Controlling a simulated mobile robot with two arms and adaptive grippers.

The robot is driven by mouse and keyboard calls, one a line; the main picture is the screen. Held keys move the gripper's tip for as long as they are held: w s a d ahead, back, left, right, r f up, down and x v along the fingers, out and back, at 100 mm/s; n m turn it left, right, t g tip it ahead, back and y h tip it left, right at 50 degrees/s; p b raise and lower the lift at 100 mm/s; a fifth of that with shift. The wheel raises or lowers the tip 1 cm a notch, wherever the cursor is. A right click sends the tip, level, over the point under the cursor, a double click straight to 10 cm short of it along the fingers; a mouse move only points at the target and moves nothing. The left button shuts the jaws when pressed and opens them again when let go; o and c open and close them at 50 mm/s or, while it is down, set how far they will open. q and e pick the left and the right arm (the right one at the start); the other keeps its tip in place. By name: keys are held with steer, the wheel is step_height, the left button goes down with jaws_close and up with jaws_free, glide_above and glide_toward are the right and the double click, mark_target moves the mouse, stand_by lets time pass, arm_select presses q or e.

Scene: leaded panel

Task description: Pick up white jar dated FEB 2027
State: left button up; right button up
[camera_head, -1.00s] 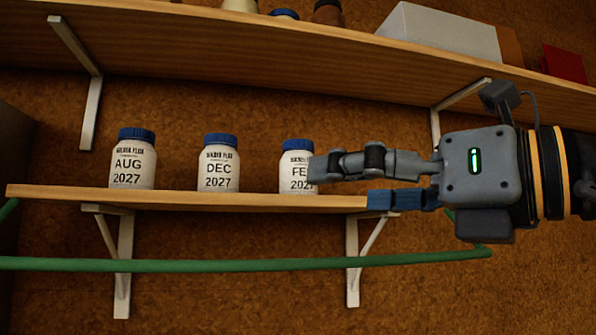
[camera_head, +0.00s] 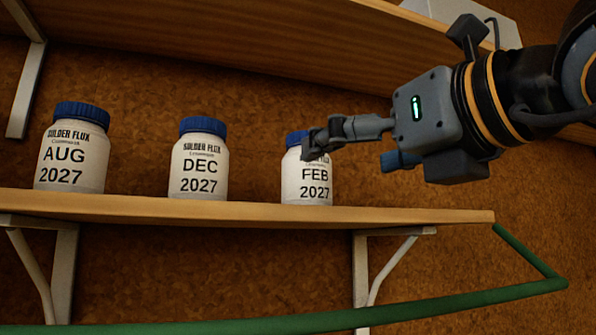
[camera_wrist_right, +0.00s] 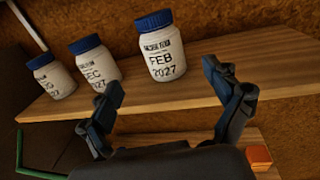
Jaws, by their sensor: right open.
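The white jar dated FEB 2027 (camera_head: 305,187) stands upright on the lower shelf, the rightmost of three jars with blue lids. My right gripper (camera_head: 345,145) comes in from the right, and a finger hides part of the jar's lid and upper label in the head view. In the right wrist view the FEB jar (camera_wrist_right: 160,50) stands whole ahead of the open fingers of my right gripper (camera_wrist_right: 165,95). Nothing is between the fingers, and the jar is apart from them. My left gripper is not in view.
The jars dated DEC 2027 (camera_head: 199,163) and AUG 2027 (camera_head: 73,155) stand to the left on the same shelf (camera_head: 240,213). An upper shelf (camera_head: 240,45) runs above. A green rail (camera_head: 400,311) runs in front below. The shelf right of the FEB jar is clear.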

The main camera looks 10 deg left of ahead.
mark_target(321, 171)
steer(key=x, duration=0.1)
steer(key=p+x, duration=0.2)
steer(key=x, duration=0.1)
steer(key=shift+r, duration=0.3)
steer(key=p+x, duration=0.1)
steer(key=x, duration=0.1)
steer(key=shift+w+a+f, duration=0.15)
steer(key=shift+w+f, duration=0.05)
steer(key=p+x, duration=0.4)
steer(key=shift+w+f, duration=0.2)
steer(key=shift+w+a+f, duration=0.15)
steer(key=shift+w, duration=0.05)
steer(key=shift+s, duration=0.15)
steer(key=c, duration=0.5)
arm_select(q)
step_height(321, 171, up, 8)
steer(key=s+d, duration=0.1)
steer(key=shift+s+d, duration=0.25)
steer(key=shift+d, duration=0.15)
arm_select(e)
steer(key=c, duration=1)
